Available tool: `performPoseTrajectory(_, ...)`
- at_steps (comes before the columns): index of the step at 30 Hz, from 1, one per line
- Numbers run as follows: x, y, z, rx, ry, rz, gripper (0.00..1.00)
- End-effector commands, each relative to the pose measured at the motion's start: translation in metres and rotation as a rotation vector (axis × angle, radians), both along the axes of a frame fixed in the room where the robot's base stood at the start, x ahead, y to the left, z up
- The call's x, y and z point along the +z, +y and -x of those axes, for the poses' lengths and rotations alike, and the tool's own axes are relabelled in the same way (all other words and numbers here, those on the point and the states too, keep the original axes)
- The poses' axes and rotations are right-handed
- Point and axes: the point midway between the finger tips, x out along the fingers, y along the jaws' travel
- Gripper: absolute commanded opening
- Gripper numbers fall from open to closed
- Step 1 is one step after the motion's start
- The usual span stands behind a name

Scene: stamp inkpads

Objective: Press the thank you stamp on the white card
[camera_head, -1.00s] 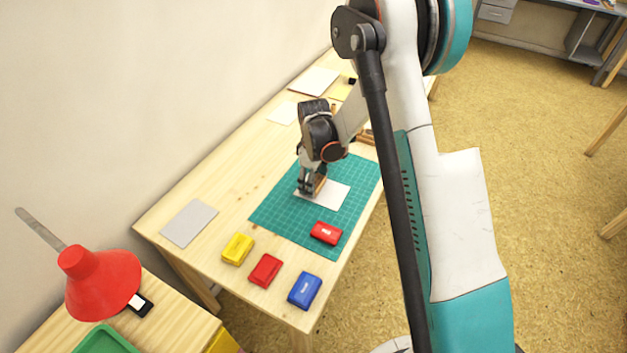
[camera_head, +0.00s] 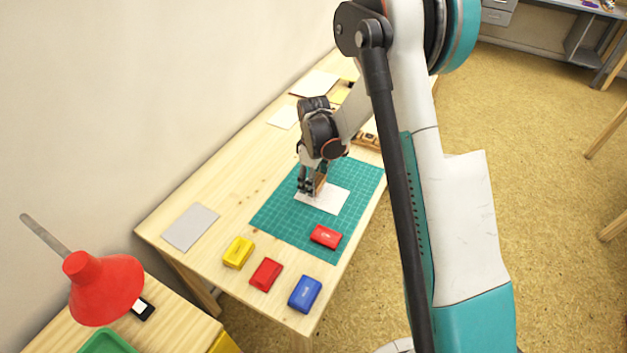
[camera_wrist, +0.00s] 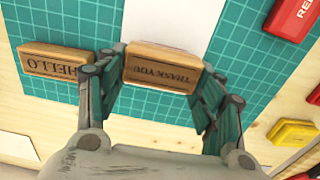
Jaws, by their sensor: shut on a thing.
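My gripper (camera_wrist: 160,85) is shut on the wooden thank you stamp (camera_wrist: 160,68), whose THANK YOU label faces the wrist camera. In the head view my gripper (camera_head: 312,188) is at the far left part of the white card (camera_head: 325,203), with the stamp (camera_head: 320,182) between its fingers. The white card lies on the green cutting mat (camera_head: 280,215); it also shows behind the stamp in the wrist view (camera_wrist: 172,20). The stamp's underside is hidden, and I cannot tell whether it touches the card. No print is visible on the bare card.
A HELLO stamp (camera_wrist: 58,66) is close beside my left finger in the wrist view. A red inkpad (camera_head: 326,236) sits on the mat. Yellow (camera_head: 238,252), red (camera_head: 266,274) and blue (camera_head: 305,293) inkpads stand at the near table end. A grey sheet (camera_head: 190,227) lies left.

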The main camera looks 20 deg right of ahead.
Motion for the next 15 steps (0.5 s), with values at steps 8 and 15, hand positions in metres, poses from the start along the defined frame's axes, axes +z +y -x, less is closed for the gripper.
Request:
performPoseTrajectory(8, 0.023, 0.0, 0.0, 0.0, 0.0, 0.0, 0.45)
performPoseTrajectory(15, 0.039, 0.0, 0.0, 0.0, 0.0, 0.0, 0.45)
